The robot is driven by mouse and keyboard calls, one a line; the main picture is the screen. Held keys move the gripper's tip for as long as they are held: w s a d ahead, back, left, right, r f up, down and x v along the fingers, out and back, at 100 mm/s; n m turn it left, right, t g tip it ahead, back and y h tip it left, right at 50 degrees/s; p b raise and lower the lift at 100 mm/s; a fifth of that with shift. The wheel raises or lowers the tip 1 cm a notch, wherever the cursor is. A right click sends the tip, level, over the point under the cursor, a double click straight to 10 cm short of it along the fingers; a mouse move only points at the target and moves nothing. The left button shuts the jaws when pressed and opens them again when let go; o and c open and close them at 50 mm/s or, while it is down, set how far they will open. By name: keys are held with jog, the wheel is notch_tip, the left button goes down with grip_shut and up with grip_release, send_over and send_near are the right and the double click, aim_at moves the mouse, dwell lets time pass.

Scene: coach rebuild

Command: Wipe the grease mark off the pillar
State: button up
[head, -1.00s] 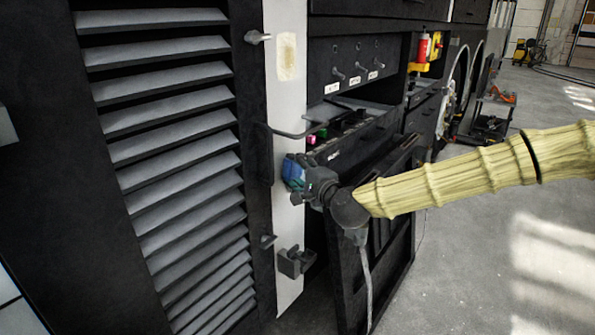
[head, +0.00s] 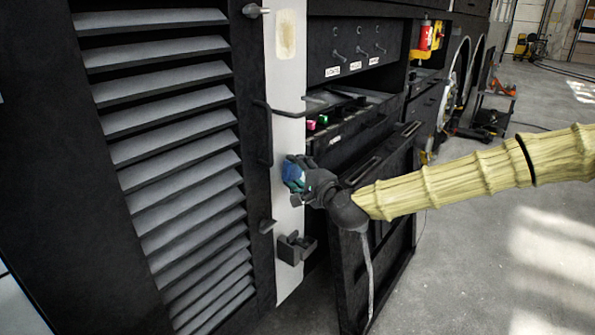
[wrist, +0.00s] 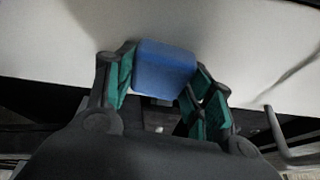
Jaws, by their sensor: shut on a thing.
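The pillar (head: 288,95) is a narrow white upright strip between a louvred panel and an open bay. A yellowish-tan grease mark (head: 286,35) is near the top of its visible part. My gripper (head: 298,178) is in front of the pillar, well below the mark. It is shut on a blue block (head: 291,170), which looks like a sponge. In the wrist view the blue block (wrist: 165,68) sits between the green-padded fingers, in front of a pale surface. I cannot tell whether the block touches the pillar. The mark is not visible in the wrist view.
A dark bar handle (head: 290,113) crosses the pillar above my gripper. A dark bracket (head: 292,248) sticks out below it. An open dark door (head: 385,215) stands under my arm. Louvres (head: 180,130) fill the left. The grey floor (head: 480,250) at right is open.

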notch_tip(320, 180, down, 4)
jog(key=shift+r+b, duration=0.15)
jog(key=shift+b, duration=0.95)
jog(key=shift+d, duration=0.1)
jog(key=shift+s+d, duration=0.9)
jog(key=shift+d, duration=0.3)
jog(key=shift+s+d, duration=0.9)
jog(key=shift+d, duration=0.25)
jog(key=shift+d, duration=0.1)
jog(key=shift+s+d, duration=0.85)
jog(key=shift+d, duration=0.25)
jog(key=shift+w+a, duration=0.1)
jog(key=w+a, duration=0.3)
jog(key=a, duration=0.2)
jog(key=shift+w+a, duration=0.2)
jog(key=shift+w, duration=0.2)
